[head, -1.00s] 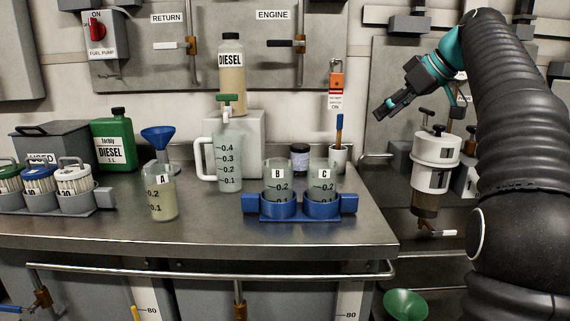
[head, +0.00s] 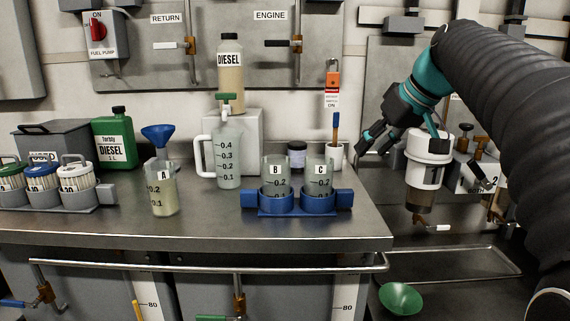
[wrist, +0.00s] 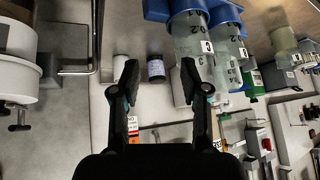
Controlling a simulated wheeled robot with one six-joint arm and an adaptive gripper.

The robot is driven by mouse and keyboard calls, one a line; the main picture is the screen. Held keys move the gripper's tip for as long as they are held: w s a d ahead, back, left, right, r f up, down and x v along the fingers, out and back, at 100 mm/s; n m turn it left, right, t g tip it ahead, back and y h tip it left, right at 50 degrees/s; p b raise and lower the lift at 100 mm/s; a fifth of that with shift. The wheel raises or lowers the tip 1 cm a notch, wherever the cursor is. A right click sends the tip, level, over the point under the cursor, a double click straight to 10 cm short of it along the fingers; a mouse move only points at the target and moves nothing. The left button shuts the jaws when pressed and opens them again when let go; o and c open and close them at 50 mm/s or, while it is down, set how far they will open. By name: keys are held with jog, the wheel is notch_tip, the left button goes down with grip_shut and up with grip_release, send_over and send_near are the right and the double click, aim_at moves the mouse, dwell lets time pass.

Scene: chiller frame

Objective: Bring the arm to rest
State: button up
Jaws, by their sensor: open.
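My gripper (head: 369,141) is in the head view, past the right end of the bench, above and left of a white filter unit (head: 428,160). Its fingers are apart and point down and left, with nothing between them. In the wrist view my gripper (wrist: 164,80) shows two separate black fingers with the back wall between and beyond them. My arm comes in from the right edge of the head view.
The steel bench (head: 200,235) holds a blue rack (head: 298,203) with cups B and C, cup A (head: 164,190), a jug (head: 227,160) and a brush pot (head: 335,155). A green funnel (head: 401,298) lies low right.

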jog(key=s+a+f+m+h, duration=0.1)
jog(key=s+f+m+h, duration=0.3)
jog(key=s+f, duration=2.1)
jog(key=shift+s+a+f+m, duration=0.35)
jog(key=shift+a+f+m, duration=0.05)
jog(key=shift+f, duration=0.35)
jog(key=shift+d, duration=0.1)
